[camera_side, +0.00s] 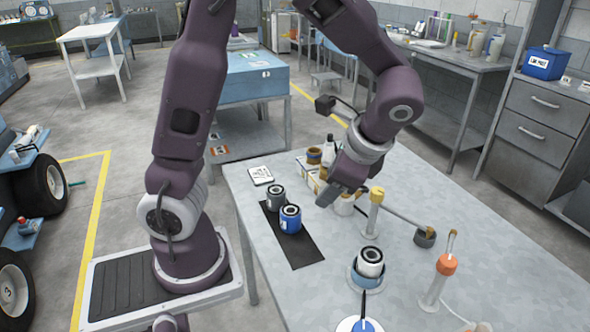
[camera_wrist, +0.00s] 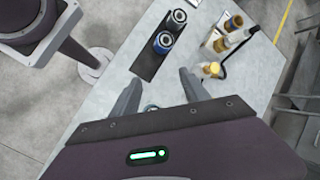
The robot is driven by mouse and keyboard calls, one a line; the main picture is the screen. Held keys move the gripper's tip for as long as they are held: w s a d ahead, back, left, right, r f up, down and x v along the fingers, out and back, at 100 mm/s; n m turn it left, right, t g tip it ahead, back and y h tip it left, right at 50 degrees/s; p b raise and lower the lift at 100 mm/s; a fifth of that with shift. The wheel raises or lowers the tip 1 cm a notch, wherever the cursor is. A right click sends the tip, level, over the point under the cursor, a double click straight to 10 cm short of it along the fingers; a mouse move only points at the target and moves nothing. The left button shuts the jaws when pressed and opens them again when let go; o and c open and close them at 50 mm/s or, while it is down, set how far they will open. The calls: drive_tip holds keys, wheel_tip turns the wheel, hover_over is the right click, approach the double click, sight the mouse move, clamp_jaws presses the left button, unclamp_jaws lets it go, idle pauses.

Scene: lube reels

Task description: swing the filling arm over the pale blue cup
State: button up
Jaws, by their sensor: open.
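A slim grey arm (camera_side: 405,218) runs from a pale post with a yellow cap (camera_side: 376,193). Its brass-coloured end is above or beside a dark grey round cup (camera_side: 424,239). A second post with an orange cap (camera_side: 446,265) stands nearer the camera; I cannot tell for sure which post carries the filling arm. A pale blue cup (camera_side: 355,277) holds a black and white reel (camera_side: 370,262). My gripper (camera_side: 330,197) is low over the table, left of the yellow-capped post. In the wrist view my gripper (camera_wrist: 160,92) is open with nothing visible held between its fingers.
Two reels, one dark (camera_side: 276,198) and one blue (camera_side: 290,219), stand on a black mat (camera_side: 304,252). Bottles and brown-topped jars (camera_side: 314,156) crowd behind my gripper. A white disc with a blue centre (camera_side: 346,325) is at the front. The right tabletop is mostly clear.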

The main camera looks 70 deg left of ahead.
drive_tip(key=s+d+r+n+t+h, duration=0.3)
drive_tip(key=s+r+n+h, duration=0.2)
drive_tip(key=s+r, duration=0.2)
drive_tip(key=shift+s+d+r+n+t, duration=0.15)
drive_tip(key=shift+s+d+n+t, duration=0.25)
drive_tip(key=shift+s, duration=0.6)
drive_tip(key=c, duration=0.9)
drive_tip(key=w+n, duration=0.1)
drive_tip(key=w, duration=0.5)
drive_tip(key=w+n, duration=0.1)
drive_tip(key=w, duration=0.6)
drive_tip(key=shift+w+d+n, duration=0.15)
drive_tip(key=shift+d+n, duration=0.05)
drive_tip(key=shift+n, duration=0.2)
clamp_jaws()
drive_tip(key=w+f+n, duration=0.2)
drive_tip(key=w+f, duration=0.3)
drive_tip(key=w, duration=0.4)
drive_tip(key=w+f+n, duration=0.2)
drive_tip(key=w+f, duration=0.2)
drive_tip(key=w, duration=0.5)
wheel_tip(320, 180, down, 10)
drive_tip(key=shift+s+t, duration=0.3)
drive_tip(key=shift+s, duration=0.1)
